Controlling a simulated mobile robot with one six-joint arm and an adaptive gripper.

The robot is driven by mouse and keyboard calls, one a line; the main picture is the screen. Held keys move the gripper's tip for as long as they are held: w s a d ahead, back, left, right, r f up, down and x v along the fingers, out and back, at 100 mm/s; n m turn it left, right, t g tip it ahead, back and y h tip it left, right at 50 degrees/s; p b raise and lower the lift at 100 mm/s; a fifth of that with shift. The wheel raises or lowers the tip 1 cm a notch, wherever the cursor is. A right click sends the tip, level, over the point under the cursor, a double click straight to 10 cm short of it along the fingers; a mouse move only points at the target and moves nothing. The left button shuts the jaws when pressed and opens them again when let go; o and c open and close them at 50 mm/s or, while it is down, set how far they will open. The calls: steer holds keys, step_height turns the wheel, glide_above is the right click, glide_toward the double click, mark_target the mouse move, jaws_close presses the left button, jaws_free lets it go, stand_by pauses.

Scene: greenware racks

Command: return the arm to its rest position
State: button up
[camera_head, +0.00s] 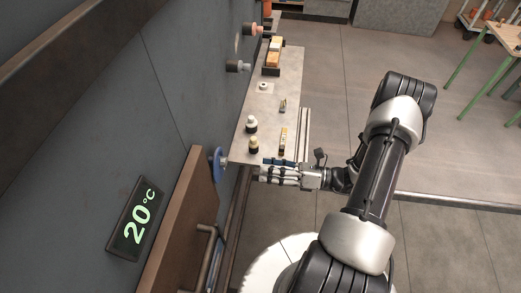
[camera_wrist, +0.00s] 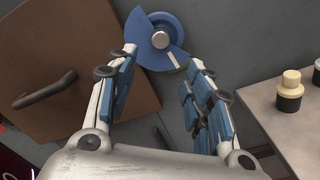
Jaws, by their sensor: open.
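My gripper (camera_head: 264,172) is at the end of my arm, beside the near end of the narrow bench, with its fingers pointing left toward the wall. In the wrist view my gripper (camera_wrist: 162,60) shows two spread fingers with blue pads and nothing between them. A blue disc (camera_wrist: 176,22) with a grey hub is ahead of the fingertips, partly behind the left one. The disc (camera_head: 217,163) also shows on the wall side in the head view, a short gap from the fingertips. My arm reaches out across the right of the head view.
The bench (camera_head: 267,105) holds several small bottles and blocks. A brown door (camera_head: 186,215) with a handle (camera_wrist: 45,90) is at the left. A display (camera_head: 136,219) reads 20°C. A green-legged table (camera_head: 508,36) stands far right. Open floor lies right of the bench.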

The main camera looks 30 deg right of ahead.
steer(key=s+a+r+n+g+h+b, duration=0.4)
steer(key=a+r+n+g, duration=0.65)
steer(key=n, duration=0.55)
steer(key=s+r+n+t+h+b, duration=0.2)
steer(key=s+r+n+h, duration=0.2)
steer(key=n, duration=0.4)
steer(key=s+d+r+n+t+h+b, duration=0.1)
steer(key=s+r+n+t+h+b, duration=0.1)
steer(key=s+r+n+h, duration=0.2)
steer(key=s+n+h, duration=0.2)
steer(key=n, duration=0.2)
steer(key=shift+t+h, duration=0.3)
steer(key=shift+t, duration=0.05)
steer(key=shift+s+d+r, duration=0.1)
steer(key=shift+d, duration=0.05)
